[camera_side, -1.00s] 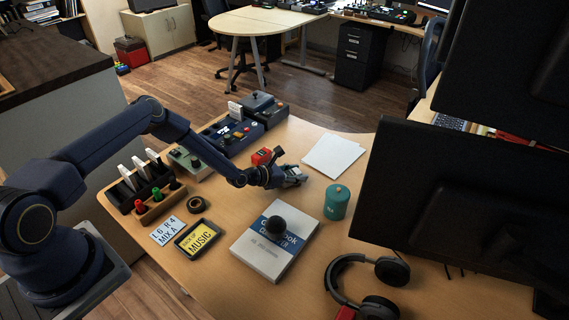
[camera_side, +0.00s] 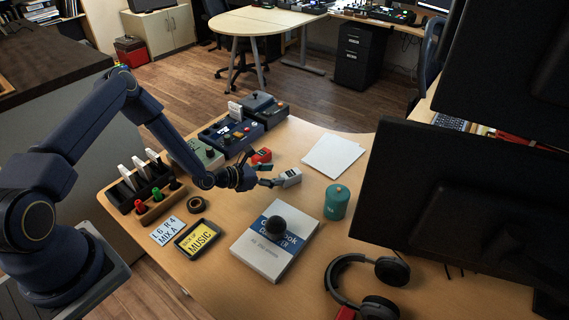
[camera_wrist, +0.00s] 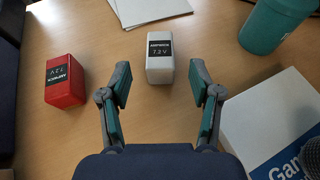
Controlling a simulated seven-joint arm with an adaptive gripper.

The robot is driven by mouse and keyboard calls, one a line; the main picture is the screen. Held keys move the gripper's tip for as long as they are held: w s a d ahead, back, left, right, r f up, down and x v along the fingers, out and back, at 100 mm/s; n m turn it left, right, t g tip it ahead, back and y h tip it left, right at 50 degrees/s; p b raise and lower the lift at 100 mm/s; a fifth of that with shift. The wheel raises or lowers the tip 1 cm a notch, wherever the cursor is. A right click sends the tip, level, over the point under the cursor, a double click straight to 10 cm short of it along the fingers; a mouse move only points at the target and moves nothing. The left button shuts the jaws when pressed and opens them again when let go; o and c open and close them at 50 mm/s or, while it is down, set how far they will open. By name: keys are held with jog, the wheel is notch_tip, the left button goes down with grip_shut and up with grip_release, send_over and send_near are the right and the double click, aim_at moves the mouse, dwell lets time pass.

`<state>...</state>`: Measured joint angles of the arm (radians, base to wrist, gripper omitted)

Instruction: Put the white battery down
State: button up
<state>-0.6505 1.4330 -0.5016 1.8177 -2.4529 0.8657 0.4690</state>
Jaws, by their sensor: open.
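The white battery (camera_side: 289,177), a small block with a dark label, rests on the wooden table. In the wrist view the white battery (camera_wrist: 160,58) sits between and just ahead of the two fingertips, with gaps on both sides. My gripper (camera_side: 267,174) is open, low over the table, and does not touch it. In the wrist view my gripper's (camera_wrist: 160,86) teal-padded fingers are spread wide.
A red battery (camera_wrist: 65,80) stands left of the white one. White paper (camera_side: 334,155) lies behind it. A teal canister (camera_side: 337,202) stands to the right, a book (camera_side: 258,257) with a black ball nearer the front. Control boxes (camera_side: 231,136) line the left rear.

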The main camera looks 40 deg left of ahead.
jog(key=shift+v, duration=1)
jog(key=s+d+r+m+g+h, duration=0.1)
jog(key=d+r+m+h, duration=0.3)
jog(key=r, duration=0.4)
jog(key=s+d+r+m+g+h, duration=0.1)
jog(key=d+r+m+h, duration=0.15)
jog(key=r+m, duration=0.4)
jog(key=s+d+r+m+g, duration=0.6)
jog(key=s+r+m+g, duration=0.1)
jog(key=s+r+m, duration=0.35)
jog(key=s+a+r+m+t+y, duration=0.1)
jog(key=s+a+r+m+y, duration=0.4)
jog(key=s, duration=0.4)
jog(key=s+a+r+m+t+y, duration=0.1)
jog(key=s+a+r+m+y, duration=0.4)
jog(key=s, duration=0.4)
jog(key=a+y, duration=0.1)
jog(key=a, duration=0.1)
jog(key=shift+s+a+r+m, duration=0.3)
jog(key=shift+a, duration=0.1)
